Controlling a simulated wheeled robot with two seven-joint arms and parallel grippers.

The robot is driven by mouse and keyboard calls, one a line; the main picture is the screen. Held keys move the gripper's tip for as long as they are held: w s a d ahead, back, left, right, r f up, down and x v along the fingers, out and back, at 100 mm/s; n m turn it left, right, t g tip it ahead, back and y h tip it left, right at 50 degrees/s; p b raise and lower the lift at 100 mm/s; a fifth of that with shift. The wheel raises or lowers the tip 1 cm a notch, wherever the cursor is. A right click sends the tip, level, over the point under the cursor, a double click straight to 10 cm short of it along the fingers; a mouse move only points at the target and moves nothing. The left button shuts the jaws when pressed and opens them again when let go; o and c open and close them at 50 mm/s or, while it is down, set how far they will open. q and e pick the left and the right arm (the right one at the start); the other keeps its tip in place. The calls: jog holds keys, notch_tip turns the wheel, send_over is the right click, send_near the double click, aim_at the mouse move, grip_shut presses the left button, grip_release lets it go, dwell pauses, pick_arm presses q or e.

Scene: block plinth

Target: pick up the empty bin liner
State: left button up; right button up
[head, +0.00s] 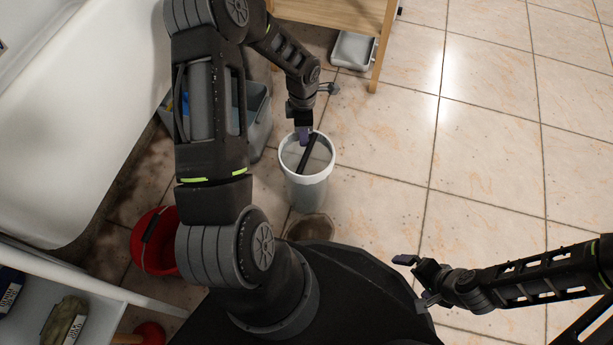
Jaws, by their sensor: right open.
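A white bin (307,192) stands upright on the tiled floor in the middle of the head view. Its rim is white and its inside looks pale grey; I cannot clearly tell a liner apart from the bin. A dark bar (309,156) shows slantwise across the bin's mouth; I cannot tell what it is. My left gripper (304,136) points down at the far rim of the bin. One purple fingertip shows there; the other is hidden, so its grip is unclear. My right gripper (414,280) is open and empty, low over the floor to the right of the bin.
A red bucket (156,243) and a grey-blue crate (260,118) stand left of the bin, beside a white bathtub (75,110). A wooden stand (335,12) and grey tray (352,50) are at the back. A brown round thing (311,228) lies nearer. The right floor is clear.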

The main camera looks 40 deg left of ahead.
pick_arm(q)
grip_shut()
dwell(1.4)
